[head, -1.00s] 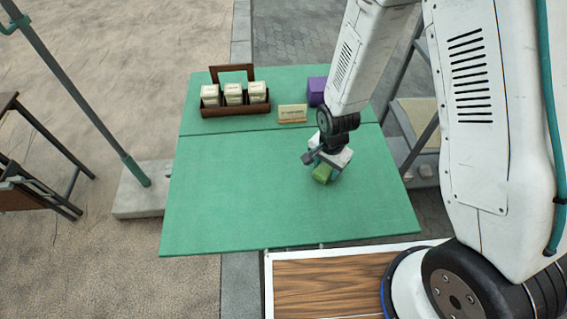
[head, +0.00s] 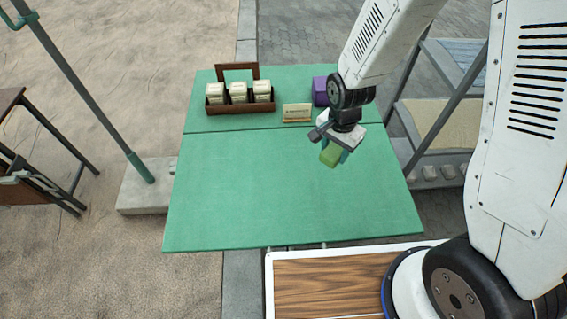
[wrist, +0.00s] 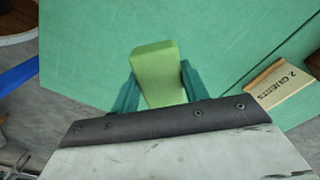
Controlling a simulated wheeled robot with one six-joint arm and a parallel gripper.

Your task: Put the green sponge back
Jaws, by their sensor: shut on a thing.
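The green sponge (head: 330,155) is a light green block. My gripper (head: 336,152) is shut on it and holds it over the right part of the green table. In the wrist view the sponge (wrist: 158,73) stands between the two teal fingers (wrist: 157,88), with one finger on each side. The sponge appears raised above the table top, though the exact height is hard to tell. Its lower part is hidden by my gripper in the wrist view.
A purple block (head: 320,91) and a small sign (head: 297,112) stand on the back of the green table (head: 280,190). A brown wooden caddy (head: 240,107) with three pale containers stands at back left. The table's front and left are clear.

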